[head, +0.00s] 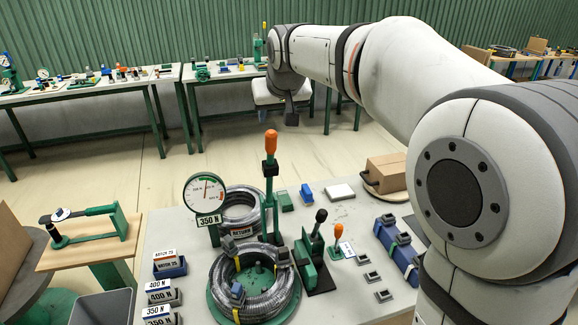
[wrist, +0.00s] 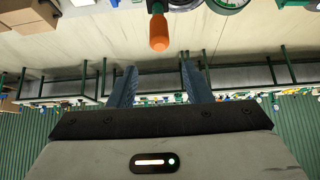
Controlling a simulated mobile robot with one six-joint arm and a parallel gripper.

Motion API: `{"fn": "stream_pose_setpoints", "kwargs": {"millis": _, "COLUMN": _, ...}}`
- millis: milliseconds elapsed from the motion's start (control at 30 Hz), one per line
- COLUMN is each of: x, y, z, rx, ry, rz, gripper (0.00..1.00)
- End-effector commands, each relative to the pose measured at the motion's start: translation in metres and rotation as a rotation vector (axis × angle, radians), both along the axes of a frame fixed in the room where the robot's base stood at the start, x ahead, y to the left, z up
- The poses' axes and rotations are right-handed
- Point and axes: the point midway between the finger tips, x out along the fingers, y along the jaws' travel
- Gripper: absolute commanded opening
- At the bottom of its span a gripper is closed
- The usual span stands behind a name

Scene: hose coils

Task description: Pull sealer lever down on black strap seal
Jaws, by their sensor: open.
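A tall green lever (head: 269,190) with an orange handle (head: 271,141) stands upright behind the front hose coil (head: 262,290). Its orange handle also shows in the wrist view (wrist: 159,32), beyond my fingertips. A shorter lever with a black knob (head: 320,216) leans on a green and black base right of the coil. A small orange-topped lever (head: 338,232) stands farther right. I cannot tell which is the sealer lever. Small dark seal blocks (head: 283,256) sit on the coil. My gripper (wrist: 157,72) is open and empty, and in the head view (head: 291,117) it is above and beyond the tall lever.
A dial gauge (head: 204,190) marked 350 N stands left of the tall lever, near a second coil (head: 240,206) behind. Labelled blocks (head: 169,264) line the bench's left side. A blue strip with blocks (head: 398,250) and a carton (head: 386,172) are at right.

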Motion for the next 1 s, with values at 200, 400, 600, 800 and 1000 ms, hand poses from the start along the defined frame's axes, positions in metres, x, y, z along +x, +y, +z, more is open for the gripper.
{"fn": "stream_pose_setpoints", "kwargs": {"millis": 200, "x": 0.002, "y": 0.001, "z": -0.005, "rx": 0.0, "ry": 0.001, "rz": 0.0, "gripper": 0.45}}
{"fn": "stream_pose_setpoints", "kwargs": {"millis": 400, "x": 0.01, "y": 0.003, "z": -0.017, "rx": 0.0, "ry": 0.001, "rz": 0.0, "gripper": 0.45}}
{"fn": "stream_pose_setpoints", "kwargs": {"millis": 600, "x": 0.019, "y": 0.006, "z": -0.029, "rx": -0.001, "ry": 0.002, "rz": 0.0, "gripper": 0.45}}
{"fn": "stream_pose_setpoints", "kwargs": {"millis": 800, "x": 0.029, "y": 0.009, "z": -0.042, "rx": -0.001, "ry": 0.001, "rz": 0.001, "gripper": 0.45}}
{"fn": "stream_pose_setpoints", "kwargs": {"millis": 1000, "x": 0.038, "y": 0.011, "z": -0.055, "rx": -0.001, "ry": 0.001, "rz": 0.001, "gripper": 0.45}}
